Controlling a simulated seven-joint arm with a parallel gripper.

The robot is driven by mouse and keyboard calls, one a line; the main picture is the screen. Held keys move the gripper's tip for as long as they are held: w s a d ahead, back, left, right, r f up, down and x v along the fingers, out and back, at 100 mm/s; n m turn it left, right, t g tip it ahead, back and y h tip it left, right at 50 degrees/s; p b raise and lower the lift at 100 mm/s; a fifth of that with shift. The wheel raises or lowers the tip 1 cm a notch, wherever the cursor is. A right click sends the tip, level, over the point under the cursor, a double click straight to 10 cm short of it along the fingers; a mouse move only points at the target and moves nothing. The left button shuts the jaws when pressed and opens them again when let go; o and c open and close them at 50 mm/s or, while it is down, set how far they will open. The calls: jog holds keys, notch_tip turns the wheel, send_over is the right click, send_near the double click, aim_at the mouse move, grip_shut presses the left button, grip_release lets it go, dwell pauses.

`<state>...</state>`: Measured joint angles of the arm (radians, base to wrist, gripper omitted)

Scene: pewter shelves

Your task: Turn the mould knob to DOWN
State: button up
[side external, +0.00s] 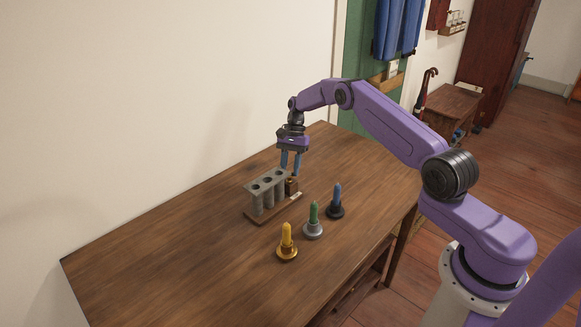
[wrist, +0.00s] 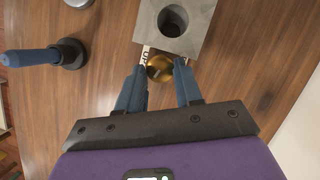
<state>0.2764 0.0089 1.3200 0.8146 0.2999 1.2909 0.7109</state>
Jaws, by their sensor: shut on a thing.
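The candle mould (side external: 268,190) is a grey block with several round holes on a wooden base, standing on the table. Its brass knob (side external: 292,186) is at the mould's right end, and the knob also shows in the wrist view (wrist: 160,68). Beside the knob is a white label (wrist: 146,56), partly hidden; only part of its lettering shows. My gripper (side external: 291,174) is above that end, pointing down, with its blue fingers shut on the knob, one on each side in the wrist view. Which way the knob points cannot be told.
Three candles in holders stand in front of the mould: yellow (side external: 287,243), green (side external: 314,220) and blue (side external: 336,202). The blue one also shows at the wrist view's left (wrist: 45,57). The table (side external: 180,262) is clear to the left.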

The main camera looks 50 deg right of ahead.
dwell(0.4)
jog(key=o, duration=1)
jog(key=shift+o, duration=0.2)
jog(key=shift+r, duration=0.1)
jog(key=v, duration=1.1)
jog(key=shift+r, duration=0.4)
jog(key=shift+d, duration=0.15)
